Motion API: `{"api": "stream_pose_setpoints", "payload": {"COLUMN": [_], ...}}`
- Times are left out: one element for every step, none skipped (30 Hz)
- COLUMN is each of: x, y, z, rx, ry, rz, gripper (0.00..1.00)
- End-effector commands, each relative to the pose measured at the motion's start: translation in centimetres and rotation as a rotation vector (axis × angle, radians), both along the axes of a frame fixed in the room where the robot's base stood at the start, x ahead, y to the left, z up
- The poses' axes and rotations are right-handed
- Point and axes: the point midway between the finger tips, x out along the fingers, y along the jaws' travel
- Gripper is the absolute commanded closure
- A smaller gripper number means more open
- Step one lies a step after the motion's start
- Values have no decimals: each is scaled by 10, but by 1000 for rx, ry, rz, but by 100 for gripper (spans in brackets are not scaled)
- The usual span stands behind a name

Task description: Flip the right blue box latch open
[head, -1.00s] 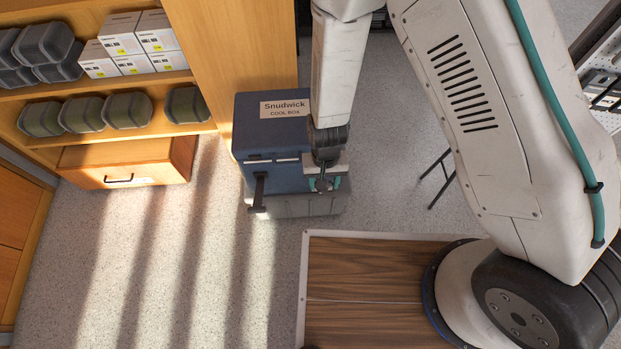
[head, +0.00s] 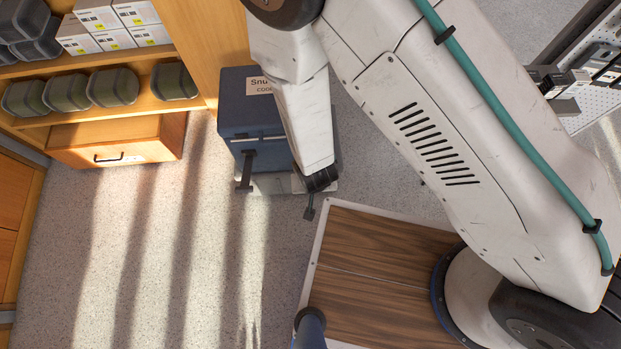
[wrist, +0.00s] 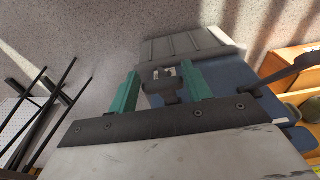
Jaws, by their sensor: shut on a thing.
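The blue cool box (head: 238,118) stands on the floor against the wooden shelf end, its lid closed. It also shows in the wrist view (wrist: 235,78). Its left latch (head: 245,170) is a dark T-shaped bar sticking out from the front. In the head view my wrist and forearm hide the fingers and the box's right front.
A grey ledge (wrist: 180,47) sits low at the box's front. A wood-topped platform (head: 375,265) lies close in front of the box. Shelves with grey containers (head: 113,87) and a drawer (head: 120,145) stand at left. The floor between is clear.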

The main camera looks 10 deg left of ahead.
Motion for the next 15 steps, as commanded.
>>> {"api": "stream_pose_setpoints", "payload": {"x": [-4, -4, -4, -5, -4, -5, -4, -4, -5, -4, -5, -4, -5, -5, -5], "y": [-2, -2, -2, -2, -2, -2, -2, -2, -2, -2, -2, -1, -1, -1, -1], "z": [-3, -3, -4, -4, -4, -4, -4, -4, -4, -4, -4, -4, -4, -4, -4], "rx": [-8, -8, -8, -8, -8, -7, -7, -7, -7, -6, -6, -6, -5, -5, -5], "ry": [7, 7, 7, 7, 7, 7, 7, 7, 7, 6, 6, 6, 7, 7, 7], "rz": [6, 6, 6, 6, 6, 7, 7, 7, 7, 7, 7, 7, 8, 8, 8], "gripper": [92, 92, 92, 92, 92, 92, 92, 92, 92, 92, 92, 92, 92, 92, 48]}}
